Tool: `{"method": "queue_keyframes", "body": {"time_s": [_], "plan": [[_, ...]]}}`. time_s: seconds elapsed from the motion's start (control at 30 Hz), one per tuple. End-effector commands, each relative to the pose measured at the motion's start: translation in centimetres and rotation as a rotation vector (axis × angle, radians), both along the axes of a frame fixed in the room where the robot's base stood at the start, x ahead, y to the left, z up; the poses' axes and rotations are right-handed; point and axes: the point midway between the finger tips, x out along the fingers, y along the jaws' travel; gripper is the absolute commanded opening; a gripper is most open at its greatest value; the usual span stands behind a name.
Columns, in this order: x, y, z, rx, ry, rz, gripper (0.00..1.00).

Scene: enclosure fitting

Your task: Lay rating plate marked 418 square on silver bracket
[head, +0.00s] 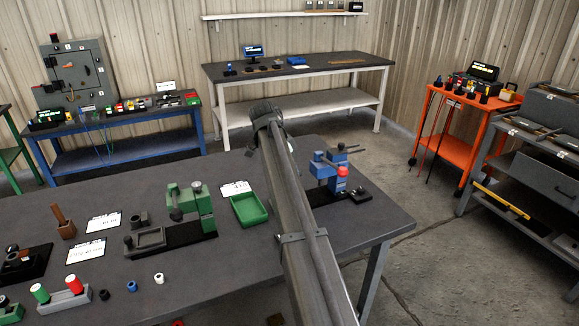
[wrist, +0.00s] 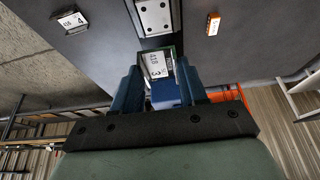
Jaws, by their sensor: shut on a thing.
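In the wrist view my gripper (wrist: 160,82) has its two blue fingers close together, shut on a small pale plate (wrist: 157,64). The plate has dark printing that is too small and turned to read surely, and a green edge shows beside it. The silver bracket (wrist: 152,14), a light metal piece with dark holes, lies just beyond the plate at the top of the view, on a dark surface. A narrow gap seems to separate plate and bracket; I cannot tell their heights. In the head view my arm hides the area behind it, and the fingers cannot be made out.
In the head view the grey table (head: 330,240) carries a green tray (head: 249,211), a green fixture (head: 203,209) and a blue device (head: 333,172).

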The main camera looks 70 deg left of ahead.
Motion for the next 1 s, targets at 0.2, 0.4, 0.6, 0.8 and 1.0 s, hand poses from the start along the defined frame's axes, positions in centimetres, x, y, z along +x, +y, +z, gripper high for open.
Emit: {"method": "queue_keyframes", "body": {"time_s": [0.2,0.4,0.6,0.8,1.0], "plan": [[0.0,0.0,-1.2,0.0,0.0,0.001,0.09],[0.0,-0.1,-2.6,0.0,0.0,0.001,0.09],[0.0,0.0,-4.3,0.0,0.0,0.001,0.09],[0.0,0.0,-5.3,0.001,0.0,0.0,0.09],[0.0,0.0,-5.5,0.001,0.0,0.0,0.09]]}}
